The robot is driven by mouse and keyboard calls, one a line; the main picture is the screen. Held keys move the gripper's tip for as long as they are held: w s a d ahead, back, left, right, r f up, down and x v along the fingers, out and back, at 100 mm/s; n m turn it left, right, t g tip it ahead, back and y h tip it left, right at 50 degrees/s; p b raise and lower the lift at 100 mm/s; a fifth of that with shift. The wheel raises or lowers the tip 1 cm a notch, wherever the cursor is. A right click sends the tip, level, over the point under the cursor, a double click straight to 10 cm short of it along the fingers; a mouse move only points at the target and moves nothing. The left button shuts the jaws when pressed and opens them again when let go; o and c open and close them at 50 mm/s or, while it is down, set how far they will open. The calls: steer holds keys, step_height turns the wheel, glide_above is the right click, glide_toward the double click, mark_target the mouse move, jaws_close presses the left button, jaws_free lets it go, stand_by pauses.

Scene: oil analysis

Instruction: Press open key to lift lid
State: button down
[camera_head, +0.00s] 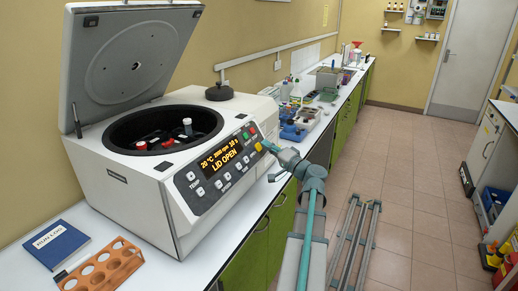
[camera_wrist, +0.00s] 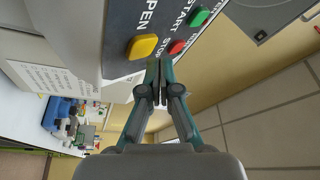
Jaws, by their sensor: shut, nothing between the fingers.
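The green start key (camera_wrist: 200,17) and red stop key (camera_wrist: 178,47) are close to the fingertips. A blue book (camera_head: 56,244) and an orange tube rack (camera_head: 100,267) lie in front of the centrifuge. Bottles and trays stand farther along the bench.

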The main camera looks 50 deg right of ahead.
stand_by(0.3)
steer(key=s+r, duration=0.1)
steer(key=s, duration=0.1)
steer(key=s+r, duration=0.1)
steer(key=s, duration=0.1)
steer(key=shift+d+r, duration=0.35)
steer(key=shift+d, duration=0.05)
stand_by(0.5)
